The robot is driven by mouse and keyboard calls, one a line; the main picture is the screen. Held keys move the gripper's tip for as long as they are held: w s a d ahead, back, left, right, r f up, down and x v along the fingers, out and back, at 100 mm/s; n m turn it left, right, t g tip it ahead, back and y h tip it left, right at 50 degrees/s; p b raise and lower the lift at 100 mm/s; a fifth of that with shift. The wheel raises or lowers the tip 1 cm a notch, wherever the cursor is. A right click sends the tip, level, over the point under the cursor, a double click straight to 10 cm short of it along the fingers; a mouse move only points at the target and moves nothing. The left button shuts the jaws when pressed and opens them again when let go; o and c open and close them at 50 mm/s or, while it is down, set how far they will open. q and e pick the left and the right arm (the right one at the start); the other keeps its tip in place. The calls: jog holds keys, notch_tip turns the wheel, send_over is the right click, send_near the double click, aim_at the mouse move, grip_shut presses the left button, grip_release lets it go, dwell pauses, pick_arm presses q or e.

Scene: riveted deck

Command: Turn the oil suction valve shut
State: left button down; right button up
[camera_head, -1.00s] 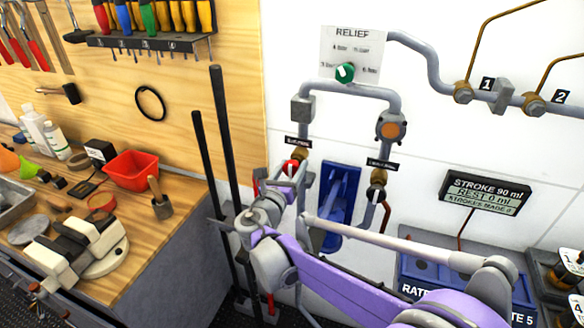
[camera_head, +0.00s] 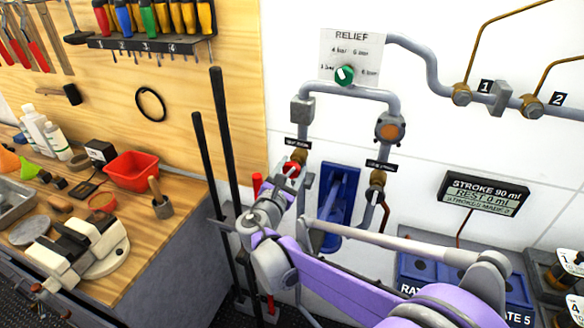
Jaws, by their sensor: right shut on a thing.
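Two small valves sit on the pipes of the white wall, each under a black label too small to read, so I cannot tell by name which is the oil suction valve. The left one has a red handle (camera_head: 291,169) on a brass body. My left gripper is out of view.
A blue wall unit (camera_head: 341,207) stands between the two pipes, behind my arm. A green relief knob (camera_head: 344,74) is above. Two dark upright bars (camera_head: 222,150) stand close left of my gripper. A workbench (camera_head: 165,235) with a vise is farther left.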

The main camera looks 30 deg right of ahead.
jog(key=m+p, duration=0.1)
jog(key=m, duration=0.4)
jog(key=shift+m, duration=0.3)
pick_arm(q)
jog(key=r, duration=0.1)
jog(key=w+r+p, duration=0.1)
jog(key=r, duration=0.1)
pick_arm(e)
jog(key=m, duration=0.5)
jog(key=shift+f+m, duration=0.1)
jog(key=shift+m, duration=0.2)
jog(key=o, duration=1.4)
jog(key=shift+s, duration=0.1)
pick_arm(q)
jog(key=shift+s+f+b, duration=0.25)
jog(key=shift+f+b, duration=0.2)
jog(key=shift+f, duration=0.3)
pick_arm(e)
jog(key=v, duration=1)
jog(key=shift+s+a, duration=0.25)
jog(key=shift+s, duration=0.05)
